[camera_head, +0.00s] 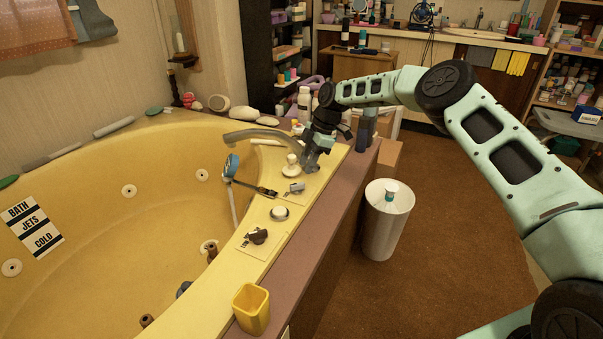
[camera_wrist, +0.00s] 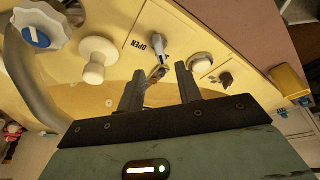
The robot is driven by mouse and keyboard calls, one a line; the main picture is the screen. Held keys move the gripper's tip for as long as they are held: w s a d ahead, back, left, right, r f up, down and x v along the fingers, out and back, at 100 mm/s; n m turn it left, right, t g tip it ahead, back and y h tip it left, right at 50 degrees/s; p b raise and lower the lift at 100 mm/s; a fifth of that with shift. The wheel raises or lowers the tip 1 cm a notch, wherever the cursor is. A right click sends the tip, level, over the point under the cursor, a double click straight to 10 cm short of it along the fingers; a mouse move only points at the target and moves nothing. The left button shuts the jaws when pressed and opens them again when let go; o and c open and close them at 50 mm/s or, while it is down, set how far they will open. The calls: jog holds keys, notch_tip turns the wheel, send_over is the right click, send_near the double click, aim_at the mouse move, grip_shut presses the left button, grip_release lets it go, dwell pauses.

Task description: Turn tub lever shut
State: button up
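The tub lever (camera_wrist: 160,45) is a grey handle on a cream plate marked OPEN (camera_wrist: 157,42). Its brownish end lies in the gap between my fingertips in the wrist view, with space on both sides. In the head view the lever (camera_head: 294,188) sits on the tub's deck, just below my gripper (camera_head: 316,160). My gripper (camera_wrist: 159,72) is open, its two dark fingers apart and pointing toward the deck. I cannot tell how deep the lever reaches between the fingers. No word for the closed side can be read.
A white knob (camera_head: 291,165) and round knob (camera_head: 279,213) flank the lever. A dark lever (camera_head: 257,237) and yellow cup (camera_head: 251,308) stand farther along the deck. A white bin (camera_head: 387,220) stands on the floor.

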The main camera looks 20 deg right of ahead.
jog(key=p+v, duration=0.1)
jog(key=v, duration=0.9)
jog(key=shift+p, duration=0.35)
jog(key=shift+d, duration=0.15)
jog(key=s+a+r+m+h, duration=0.1)
jog(key=s+a+r, duration=0.3)
jog(key=s+a, duration=0.55)
jog(key=s+a+r+m+h, duration=0.1)
jog(key=s+a+r, duration=0.4)
jog(key=s+a, duration=0.45)
jog(key=s+a+r+m+h, duration=0.1)
jog(key=s+m, duration=0.3)
jog(key=s, duration=1.3)
jog(key=s+d+f+m, duration=0.1)
jog(key=s+d+m, duration=0.15)
jog(key=s, duration=0.45)
jog(key=s+d+f+m, duration=0.1)
jog(key=s+d+m, duration=0.15)
jog(key=s, duration=0.45)
notch_tip(320, 180, up, 24)
jog(key=d+p, duration=0.1)
jog(key=p, duration=2.3)
jog(key=shift+s+d+h, duration=0.3)
jog(key=shift+s+h, duration=0.1)
jog(key=shift+s, duration=0.05)
